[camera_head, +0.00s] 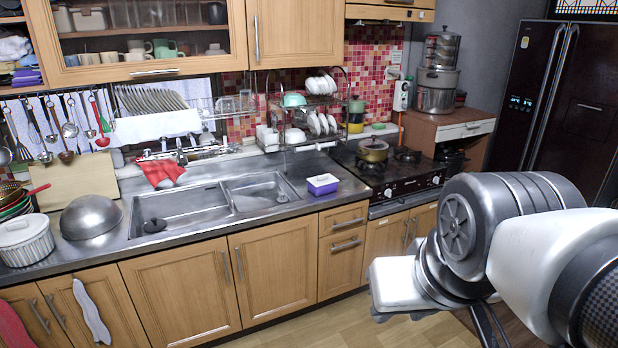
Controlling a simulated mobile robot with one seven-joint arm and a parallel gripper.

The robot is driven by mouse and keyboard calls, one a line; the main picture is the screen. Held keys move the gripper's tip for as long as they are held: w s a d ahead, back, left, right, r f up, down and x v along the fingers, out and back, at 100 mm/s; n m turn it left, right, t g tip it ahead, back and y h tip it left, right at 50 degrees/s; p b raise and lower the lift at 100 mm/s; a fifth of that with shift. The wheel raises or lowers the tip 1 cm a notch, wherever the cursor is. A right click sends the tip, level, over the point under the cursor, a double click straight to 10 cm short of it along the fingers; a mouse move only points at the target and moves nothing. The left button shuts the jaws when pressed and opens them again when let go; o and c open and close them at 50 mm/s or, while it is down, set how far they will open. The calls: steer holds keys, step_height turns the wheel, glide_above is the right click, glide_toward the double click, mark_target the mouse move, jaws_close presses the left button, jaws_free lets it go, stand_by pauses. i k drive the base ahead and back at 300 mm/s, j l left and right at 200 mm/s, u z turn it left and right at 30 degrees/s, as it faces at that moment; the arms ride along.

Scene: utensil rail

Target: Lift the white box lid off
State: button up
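A small purple box (323,188) with a white lid (322,180) sits on the steel counter, right of the sink and left of the stove. The lid looks seated on top of the box. My arm reaches in from the right edge in the foreground. The white end part that seems to be my gripper (395,285) is in front of the lower cabinets, to the right of the box and lower in the picture, apart from it. Its fingers cannot be made out, so whether it is open or shut is unclear.
The double sink (190,210) lies left of the box. A stove (385,172) with a yellowish pot (373,150) is to the right. A dish rack (305,120) stands behind. A white lidded container (24,240) and metal bowl (91,217) are far left. Bare counter surrounds the box.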

mark_target(326, 179)
steer(key=i+l+u, duration=0.25)
steer(key=i+l, duration=0.2)
steer(key=i, duration=0.55)
steer(key=i+l+u, duration=0.25)
steer(key=i+l, duration=0.4)
steer(key=i, duration=0.3)
steer(key=i+l+u, duration=0.25)
steer(key=i+l, duration=0.55)
steer(key=i, duration=0.1)
